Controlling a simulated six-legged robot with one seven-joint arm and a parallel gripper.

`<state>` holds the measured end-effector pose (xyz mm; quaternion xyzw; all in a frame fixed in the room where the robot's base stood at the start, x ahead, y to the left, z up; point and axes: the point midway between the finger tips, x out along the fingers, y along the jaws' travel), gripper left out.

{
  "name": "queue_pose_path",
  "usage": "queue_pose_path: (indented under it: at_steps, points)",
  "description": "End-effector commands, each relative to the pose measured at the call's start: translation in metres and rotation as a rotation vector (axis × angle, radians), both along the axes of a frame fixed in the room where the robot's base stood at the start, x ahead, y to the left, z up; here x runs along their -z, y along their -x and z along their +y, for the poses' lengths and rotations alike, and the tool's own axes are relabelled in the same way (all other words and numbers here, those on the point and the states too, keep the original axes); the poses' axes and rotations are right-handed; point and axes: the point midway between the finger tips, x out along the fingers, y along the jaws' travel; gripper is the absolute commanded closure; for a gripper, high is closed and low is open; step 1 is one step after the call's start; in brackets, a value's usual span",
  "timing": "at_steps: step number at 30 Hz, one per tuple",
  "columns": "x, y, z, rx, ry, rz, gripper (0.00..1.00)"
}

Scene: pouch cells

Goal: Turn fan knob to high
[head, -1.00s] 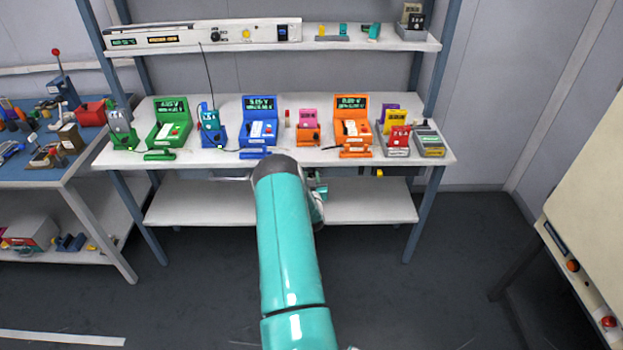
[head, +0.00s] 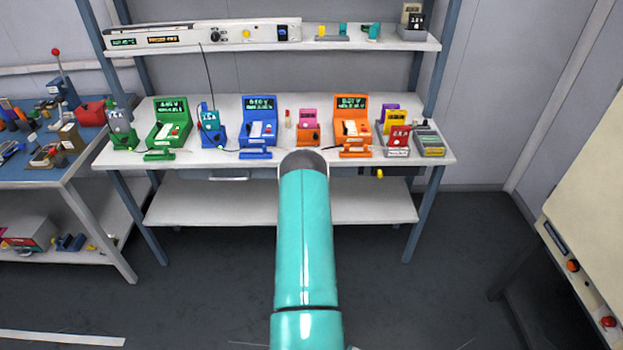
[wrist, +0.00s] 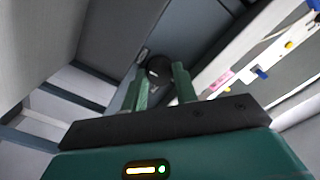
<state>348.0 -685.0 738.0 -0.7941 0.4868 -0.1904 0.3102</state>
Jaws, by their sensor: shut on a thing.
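The white bench (head: 226,160) holds a green tester (head: 170,121), a blue tester (head: 259,119), an orange tester (head: 351,117) and several small holders. A blue-topped table (head: 28,174) stands left, a cream panel (head: 592,190) right. The floor beside my arm is clear.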

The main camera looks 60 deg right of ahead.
Motion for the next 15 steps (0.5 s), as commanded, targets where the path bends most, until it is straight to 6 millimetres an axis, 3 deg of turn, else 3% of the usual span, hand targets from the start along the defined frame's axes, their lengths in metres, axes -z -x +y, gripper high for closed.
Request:
queue_pose_path:
  at_steps: [15]
  points:
    - [0.0012, -0.0002, 0.0011, -0.001, -0.028, -0.051, 0.94]
